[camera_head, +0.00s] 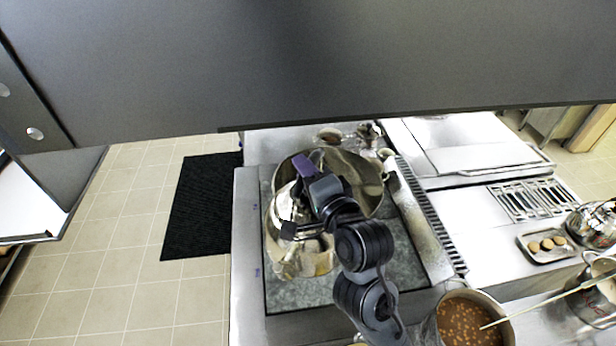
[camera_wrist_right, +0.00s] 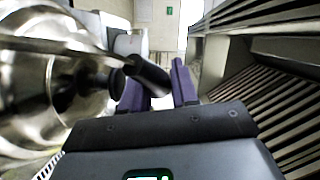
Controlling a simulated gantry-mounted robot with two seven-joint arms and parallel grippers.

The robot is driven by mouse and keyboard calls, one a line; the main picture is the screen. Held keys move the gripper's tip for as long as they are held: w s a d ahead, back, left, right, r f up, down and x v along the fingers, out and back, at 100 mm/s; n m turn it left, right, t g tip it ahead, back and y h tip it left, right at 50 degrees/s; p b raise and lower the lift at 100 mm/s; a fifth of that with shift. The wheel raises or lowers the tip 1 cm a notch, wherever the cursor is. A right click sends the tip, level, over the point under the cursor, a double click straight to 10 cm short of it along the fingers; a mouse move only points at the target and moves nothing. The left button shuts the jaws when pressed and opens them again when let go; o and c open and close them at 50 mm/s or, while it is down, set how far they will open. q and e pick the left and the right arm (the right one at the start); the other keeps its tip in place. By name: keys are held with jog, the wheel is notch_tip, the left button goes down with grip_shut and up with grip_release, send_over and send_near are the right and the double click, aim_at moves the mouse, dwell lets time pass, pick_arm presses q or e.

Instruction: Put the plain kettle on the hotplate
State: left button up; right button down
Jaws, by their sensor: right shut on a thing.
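The plain kettle (camera_head: 287,208) is shiny bare metal with a dark handle. It shows over the left part of the grey mottled hotplate (camera_head: 300,296) in the head view. My right gripper (camera_head: 310,163), with purple fingers, is shut on the kettle's handle. In the right wrist view the kettle's body (camera_wrist_right: 35,95) fills the left side, and its dark handle (camera_wrist_right: 148,75) runs between the fingers (camera_wrist_right: 158,88). My arm hides part of the kettle and plate. I cannot tell whether the kettle's base touches the plate. My left gripper is out of view.
A wide shiny metal pot (camera_head: 365,180) is just behind the kettle. A slotted metal rail (camera_head: 430,215) runs along the plate's right side. A pot of beans (camera_head: 465,322) stands at front right. A small tray (camera_head: 545,246) lies farther right. A dark hood (camera_head: 300,65) hangs above.

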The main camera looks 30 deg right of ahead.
jog(key=w+f, duration=0.2)
jog(key=w+a+f+b, duration=0.1)
jog(key=w+f, duration=0.1)
jog(key=shift+a+f, duration=0.1)
jog(key=w+a+f+n+y+b, duration=0.1)
jog(key=f+b, duration=1.3)
jog(key=f, duration=2.2)
jog(key=shift+w+a+y, duration=0.5)
jog(key=shift+w, duration=0.55)
jog(key=shift+f, duration=0.6)
jog(key=c, duration=0.8)
grip_release()
jog(key=shift+w, duration=0.1)
jog(key=shift+f+b, duration=0.3)
jog(key=shift+f, duration=0.3)
jog(key=shift+s+r, duration=0.15)
jog(key=shift+s, duration=0.05)
